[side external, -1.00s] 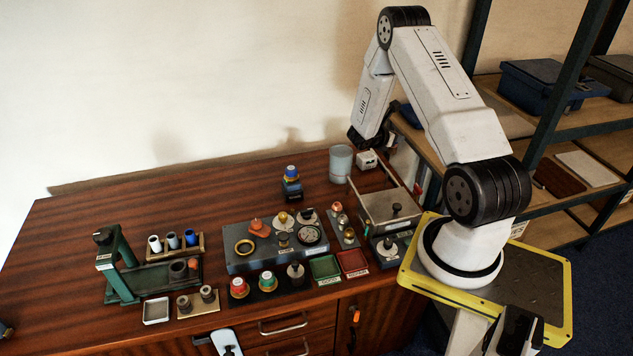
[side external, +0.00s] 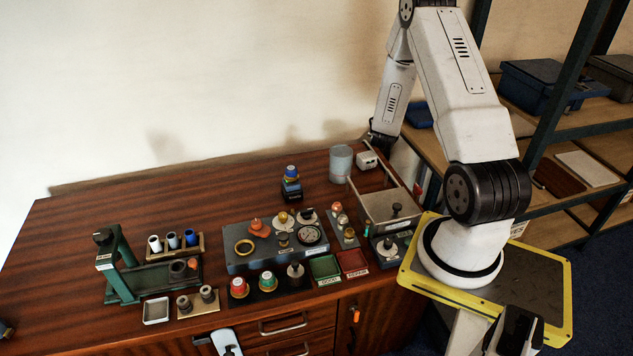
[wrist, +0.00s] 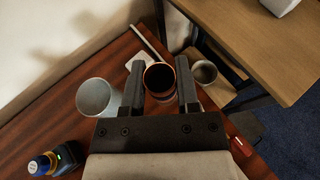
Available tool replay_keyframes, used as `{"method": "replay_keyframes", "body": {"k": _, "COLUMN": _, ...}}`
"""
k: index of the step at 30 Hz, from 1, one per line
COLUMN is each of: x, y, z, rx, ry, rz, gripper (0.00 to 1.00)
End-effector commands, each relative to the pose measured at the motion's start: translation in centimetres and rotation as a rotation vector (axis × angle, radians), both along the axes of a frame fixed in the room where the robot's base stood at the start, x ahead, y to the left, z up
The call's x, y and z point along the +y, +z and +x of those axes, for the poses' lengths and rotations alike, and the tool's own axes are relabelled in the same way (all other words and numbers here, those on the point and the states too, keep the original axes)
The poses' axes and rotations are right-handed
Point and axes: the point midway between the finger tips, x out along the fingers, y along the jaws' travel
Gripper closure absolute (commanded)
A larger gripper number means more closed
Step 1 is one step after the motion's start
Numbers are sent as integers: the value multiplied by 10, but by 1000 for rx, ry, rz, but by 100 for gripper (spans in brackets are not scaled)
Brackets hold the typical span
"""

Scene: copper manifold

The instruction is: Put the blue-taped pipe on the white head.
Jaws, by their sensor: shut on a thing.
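My gripper (wrist: 160,68) is shut on a round copper-rimmed pipe (wrist: 160,79), seen end-on between the fingers with a dark hollow inside. No tape on it shows from this angle. In the side view my gripper (side external: 378,142) is small and dark beside the shelf, at the back right of the table, and the held pipe cannot be made out. Two blue cylinders (side external: 173,241) and a white one (side external: 154,244) stand in a wooden rack at the left.
A blue-topped dark device (side external: 291,184) stands at the back middle. A grey open-topped bin (side external: 386,207) and a shelf (side external: 540,150) are at the right. The table's back left is clear.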

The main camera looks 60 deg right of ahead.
Motion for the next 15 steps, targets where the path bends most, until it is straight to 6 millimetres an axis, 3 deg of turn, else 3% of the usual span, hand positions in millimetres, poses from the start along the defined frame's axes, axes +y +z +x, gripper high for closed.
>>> {"method": "replay_keyframes", "body": {"k": 8, "x": -5, "y": -3, "z": 5, "rx": -1, "ry": 0, "rz": -1, "gripper": 100}}
{"method": "replay_keyframes", "body": {"k": 15, "x": -24, "y": -14, "z": 20, "rx": -1, "ry": 0, "rz": -1, "gripper": 100}}
